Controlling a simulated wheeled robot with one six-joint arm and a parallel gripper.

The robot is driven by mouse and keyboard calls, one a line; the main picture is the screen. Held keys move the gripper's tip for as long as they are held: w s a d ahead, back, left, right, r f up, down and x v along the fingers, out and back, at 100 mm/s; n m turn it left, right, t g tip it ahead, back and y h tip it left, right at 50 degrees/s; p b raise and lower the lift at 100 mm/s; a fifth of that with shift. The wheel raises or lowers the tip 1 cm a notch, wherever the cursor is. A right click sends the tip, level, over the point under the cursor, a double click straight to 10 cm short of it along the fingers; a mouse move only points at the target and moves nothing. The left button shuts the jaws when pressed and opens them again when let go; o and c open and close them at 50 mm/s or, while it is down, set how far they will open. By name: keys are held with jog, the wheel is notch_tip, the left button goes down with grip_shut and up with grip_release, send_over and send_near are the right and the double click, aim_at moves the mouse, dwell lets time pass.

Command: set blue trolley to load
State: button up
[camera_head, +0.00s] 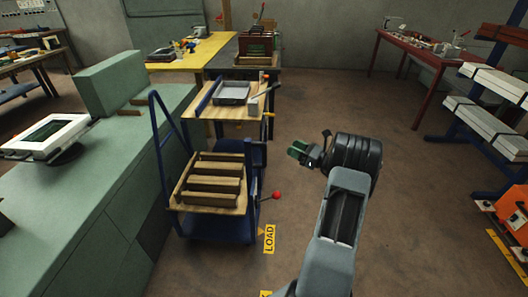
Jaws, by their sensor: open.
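The blue trolley (218,229) stands left of centre beside the green bench, with a blue push frame at its left and a wooden top carrying slatted wooden blocks (214,182). A lever with a red ball knob (277,195) sticks out from its right side. A yellow plate reading LOAD (269,239) is on the floor side below the knob, with a small yellow pointer (261,232) by it. My gripper (294,149) has green fingertips pointing left. It is open, empty, and appears above and right of the knob in the picture, apart from it.
A green bench (115,175) with a white-framed device (47,135) runs along the left. A wooden-topped stand with a grey tray (231,93) and another lever (266,88) is behind the trolley. A rack (495,125) stands right. Floor between is clear.

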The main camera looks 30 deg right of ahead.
aim_at(264, 153)
notch_tip(264, 153, down, 6)
jog(key=s+a+m+h, duration=0.1)
jog(key=s+a+h, duration=0.2)
jog(key=shift+n+h, duration=0.3)
jog(key=x, duration=0.4)
jog(key=p+x, duration=0.1)
jog(key=x, duration=0.9)
jog(key=shift+w+d+f, duration=0.1)
jog(key=shift+w+d, duration=0.1)
jog(key=shift+d, duration=0.1)
jog(key=shift+c, duration=0.2)
grip_shut()
